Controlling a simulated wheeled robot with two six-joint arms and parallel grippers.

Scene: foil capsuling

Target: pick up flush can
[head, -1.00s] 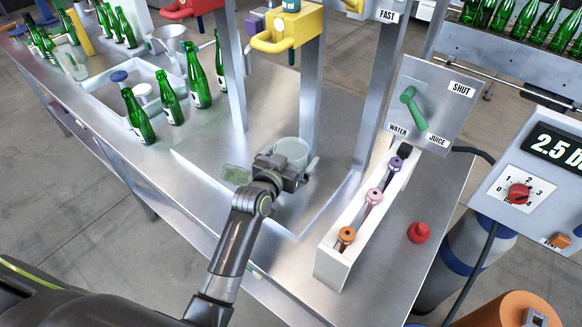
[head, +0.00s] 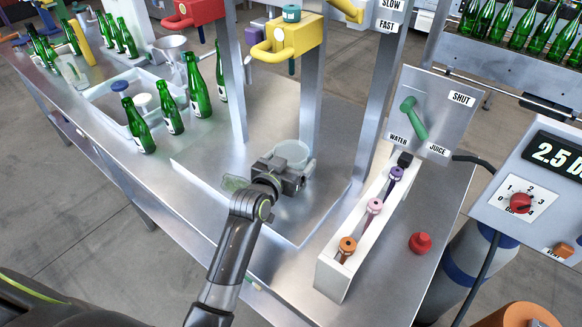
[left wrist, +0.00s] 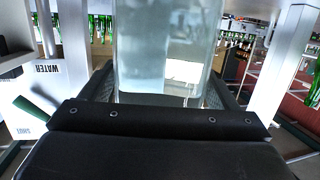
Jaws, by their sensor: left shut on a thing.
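The flush can, a clear, pale, open-topped vessel (head: 292,151), is over the metal tray area of the bench, below the yellow-handled tap. My left gripper (head: 287,172) is shut on it from the near side. In the left wrist view the can (left wrist: 168,50) stands upright between the two fingers and fills the middle of the picture. Its lower part in the head view is hidden behind the gripper, so I cannot tell if its base touches the tray. My right gripper is not in view.
Metal posts rise behind the can, under the yellow tap (head: 287,40). A white rack (head: 333,268) with orange, pink and purple stoppers stands to the right, beside a red knob (head: 420,243). Green bottles (head: 138,126) stand to the left. The tray's front is clear.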

